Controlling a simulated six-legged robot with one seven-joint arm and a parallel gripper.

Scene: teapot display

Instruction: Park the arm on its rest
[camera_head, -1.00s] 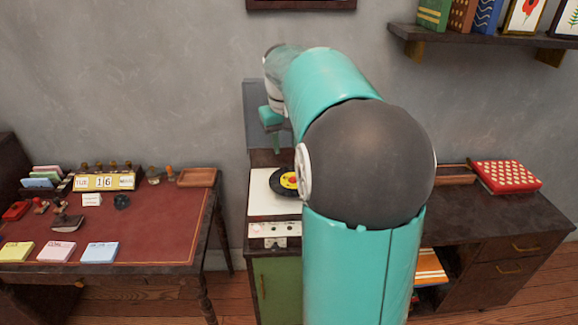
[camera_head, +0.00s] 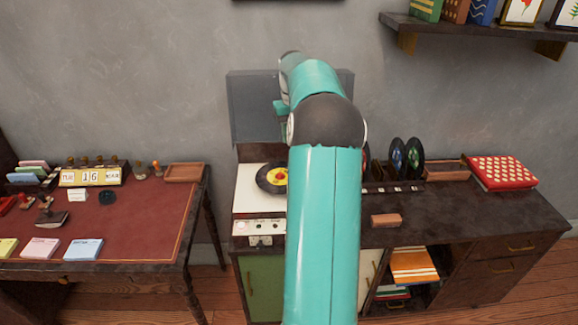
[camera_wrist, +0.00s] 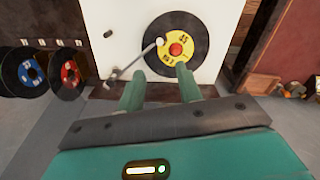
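The record player (camera_head: 249,198) stands left of my arm in the head view. Its black record (camera_head: 265,187) has a yellow label and red centre, and is partly hidden by my arm. In the wrist view the record (camera_wrist: 198,62) lies on the white deck (camera_wrist: 120,18). A thin metal tonearm (camera_wrist: 137,61) slants from the deck's edge to a pale round end over the record's left side. I cannot tell whether it touches the record. My gripper (camera_wrist: 160,78) is open, its two green fingers apart with nothing visibly held. Its fingertips appear near the tonearm and record. In the head view my arm mostly hides it.
The raised grey lid (camera_head: 253,105) stands behind the player. Upright records (camera_head: 405,158) and a small reddish block (camera_head: 386,220) are on the dark cabinet to the right. A red-topped desk (camera_head: 140,215) with stationery is at left, and a shelf (camera_head: 480,30) is above right.

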